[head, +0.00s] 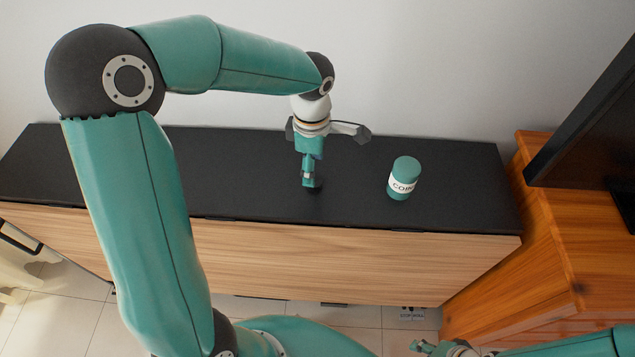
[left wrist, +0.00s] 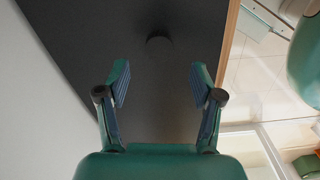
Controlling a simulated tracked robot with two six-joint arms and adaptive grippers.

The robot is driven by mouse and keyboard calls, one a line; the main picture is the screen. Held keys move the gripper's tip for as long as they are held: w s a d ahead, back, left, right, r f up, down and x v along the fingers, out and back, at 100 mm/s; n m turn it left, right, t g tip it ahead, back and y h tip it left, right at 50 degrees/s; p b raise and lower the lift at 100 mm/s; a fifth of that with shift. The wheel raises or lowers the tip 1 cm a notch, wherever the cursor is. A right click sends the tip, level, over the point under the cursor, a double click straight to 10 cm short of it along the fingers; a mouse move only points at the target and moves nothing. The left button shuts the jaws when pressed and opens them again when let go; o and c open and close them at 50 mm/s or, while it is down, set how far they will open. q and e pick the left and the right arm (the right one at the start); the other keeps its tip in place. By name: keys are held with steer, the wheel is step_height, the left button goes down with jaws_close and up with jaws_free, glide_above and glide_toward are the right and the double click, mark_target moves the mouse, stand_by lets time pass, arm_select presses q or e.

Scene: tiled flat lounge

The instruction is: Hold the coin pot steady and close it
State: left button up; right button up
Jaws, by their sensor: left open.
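The coin pot (head: 402,188) is a small teal cylinder with a white label. It stands upright towards the right end of the black cabinet top; its upper end looks teal, and I cannot tell if that is a lid. My left gripper (head: 312,184) points down over the cabinet top, left of the pot and apart from it. In the left wrist view its fingers (left wrist: 160,84) are spread with nothing between them. A dark round shape (left wrist: 158,40) lies beyond the fingertips, too dim to identify. My right gripper (head: 425,347) shows only partly at the bottom edge, away from the pot.
The long cabinet (head: 245,207) has a black top and a wood front, against a pale wall. An orange wooden unit (head: 545,245) with a dark screen (head: 580,120) stands at the right. The black top around the pot is clear.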

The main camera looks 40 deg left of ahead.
arm_select(q)
steer(key=shift+w+f, duration=0.2)
steer(key=shift+f, duration=2.4)
steer(key=shift+c, duration=0.3)
steer(key=c, duration=0.7)
